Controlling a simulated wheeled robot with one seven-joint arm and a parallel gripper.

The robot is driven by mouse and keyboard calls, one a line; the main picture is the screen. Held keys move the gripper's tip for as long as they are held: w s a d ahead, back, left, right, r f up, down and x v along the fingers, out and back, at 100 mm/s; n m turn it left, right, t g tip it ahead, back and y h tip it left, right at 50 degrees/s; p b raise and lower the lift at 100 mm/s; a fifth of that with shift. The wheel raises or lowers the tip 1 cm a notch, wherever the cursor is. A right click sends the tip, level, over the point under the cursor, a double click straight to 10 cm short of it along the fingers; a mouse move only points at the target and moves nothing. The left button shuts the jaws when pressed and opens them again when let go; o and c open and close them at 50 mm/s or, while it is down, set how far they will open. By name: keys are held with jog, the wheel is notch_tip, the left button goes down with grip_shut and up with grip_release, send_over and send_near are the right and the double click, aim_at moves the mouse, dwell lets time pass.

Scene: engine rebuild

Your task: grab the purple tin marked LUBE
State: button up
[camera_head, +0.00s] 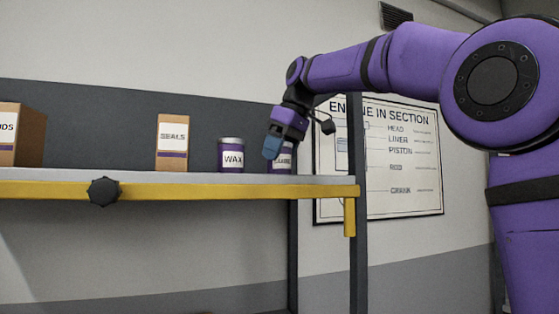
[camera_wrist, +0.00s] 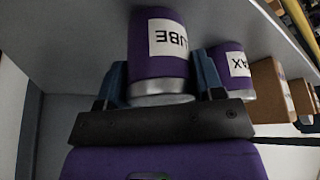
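The purple LUBE tin (camera_wrist: 160,58) is between my two blue fingers in the wrist view, upside down in that picture, with its silver lid toward my palm. In the head view the tin (camera_head: 283,160) stands on the shelf at its right end, partly hidden behind my gripper (camera_head: 272,148). My gripper reaches down over it from above. The fingers lie close along both sides of the tin. I cannot tell whether they press on it or leave a thin gap.
A purple WAX tin (camera_head: 231,157) stands just left of the LUBE tin. Further left on the shelf (camera_head: 140,175) are a SEALS box (camera_head: 172,143) and another cardboard box (camera_head: 28,137). A shelf post (camera_head: 357,230) stands to the right, before a wall poster (camera_head: 405,165).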

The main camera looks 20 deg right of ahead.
jog(key=c, duration=0.4)
jog(key=shift+o, duration=0.2)
jog(key=shift+r, duration=0.1)
